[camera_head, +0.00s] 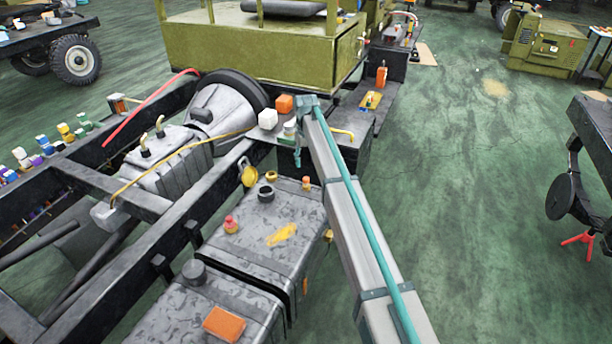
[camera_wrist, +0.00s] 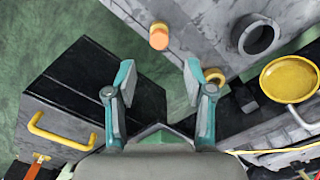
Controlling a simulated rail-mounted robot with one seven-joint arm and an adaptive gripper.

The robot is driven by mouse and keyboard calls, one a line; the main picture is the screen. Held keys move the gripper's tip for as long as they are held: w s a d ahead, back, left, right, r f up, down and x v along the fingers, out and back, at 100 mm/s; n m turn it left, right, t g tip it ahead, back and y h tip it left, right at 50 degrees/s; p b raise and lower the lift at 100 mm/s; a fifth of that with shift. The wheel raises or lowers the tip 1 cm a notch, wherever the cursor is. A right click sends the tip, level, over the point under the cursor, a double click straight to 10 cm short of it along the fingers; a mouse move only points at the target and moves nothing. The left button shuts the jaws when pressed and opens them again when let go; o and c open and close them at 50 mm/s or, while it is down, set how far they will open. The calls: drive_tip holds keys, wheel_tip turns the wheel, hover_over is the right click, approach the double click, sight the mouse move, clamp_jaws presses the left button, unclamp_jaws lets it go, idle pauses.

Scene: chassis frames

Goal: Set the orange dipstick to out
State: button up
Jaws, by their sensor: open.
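The orange dipstick (camera_head: 306,183) is a small orange-capped piece on top of the grey tank (camera_head: 262,215), near its far right corner. In the wrist view its orange cap (camera_wrist: 159,38) shows beyond the fingertips, roughly centred between them and apart from them. My gripper (camera_head: 297,158) is above the far end of the tank, pointing down. In the wrist view my gripper (camera_wrist: 160,76) has its two teal fingers spread with nothing between them. How far the dipstick sits in the tank is hard to tell.
Near the dipstick are a dark filler ring (camera_head: 266,194) and an open yellow cap (camera_head: 248,174). A red knob (camera_head: 231,225) stands on the tank's left. A black box with a yellow handle (camera_wrist: 62,131) lies beside the tank. Open floor (camera_head: 470,200) is to the right.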

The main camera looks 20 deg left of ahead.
sight(306, 178)
wheel_tip(306, 178, down, 8)
drive_tip(key=shift+w+f+p, duration=0.1)
drive_tip(key=shift+p, duration=0.2)
drive_tip(key=shift+c, duration=0.2)
clamp_jaws()
